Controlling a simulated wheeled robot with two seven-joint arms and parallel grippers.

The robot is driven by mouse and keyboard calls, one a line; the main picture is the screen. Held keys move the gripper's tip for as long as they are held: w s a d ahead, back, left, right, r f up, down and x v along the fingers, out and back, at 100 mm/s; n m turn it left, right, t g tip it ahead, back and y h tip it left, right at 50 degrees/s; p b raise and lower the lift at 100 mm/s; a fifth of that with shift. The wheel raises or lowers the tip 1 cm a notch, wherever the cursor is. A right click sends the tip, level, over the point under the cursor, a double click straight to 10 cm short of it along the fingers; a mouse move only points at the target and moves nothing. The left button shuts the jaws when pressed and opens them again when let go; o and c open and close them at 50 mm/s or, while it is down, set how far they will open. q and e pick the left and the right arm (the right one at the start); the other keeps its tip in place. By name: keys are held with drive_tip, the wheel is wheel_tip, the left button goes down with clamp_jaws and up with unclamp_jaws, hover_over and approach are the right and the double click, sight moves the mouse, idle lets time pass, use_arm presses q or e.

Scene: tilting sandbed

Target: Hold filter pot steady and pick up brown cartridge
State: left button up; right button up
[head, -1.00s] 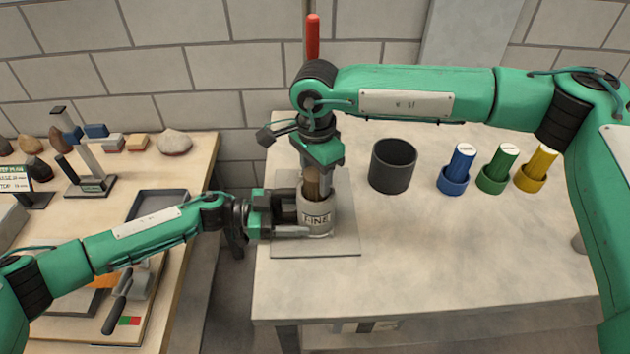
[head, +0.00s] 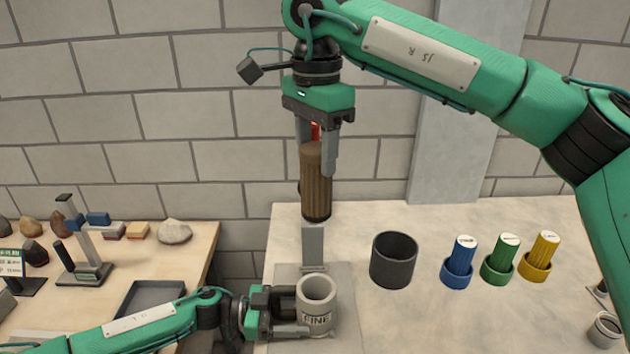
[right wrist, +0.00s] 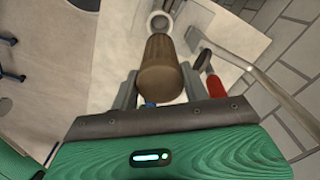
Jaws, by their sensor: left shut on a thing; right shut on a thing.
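The brown cartridge (head: 316,190) is a ribbed, upright cylinder. My right gripper (head: 316,165) is shut on its upper part and holds it in the air, clear above the filter pot. In the right wrist view the cartridge (right wrist: 160,70) sits between the fingers of my right gripper (right wrist: 158,90). The filter pot (head: 317,300) is a light grey cup marked "FINE", upright on a grey plate with its open top showing. My left gripper (head: 290,312) is shut on the pot's left side. The pot also shows in the right wrist view (right wrist: 160,20), beyond the cartridge.
A dark grey open pot (head: 393,260) stands right of the filter pot. Blue (head: 459,262), green (head: 501,260) and yellow (head: 539,257) cartridges stand in matching cups farther right. A grey upright post (head: 313,246) stands behind the filter pot. A side table with stones is at left.

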use_arm(q)
drive_tip(key=shift+s, duration=0.1)
use_arm(e)
drive_tip(key=shift+r, duration=0.55)
use_arm(q)
drive_tip(key=o, duration=0.8)
drive_tip(key=shift+o, duration=0.2)
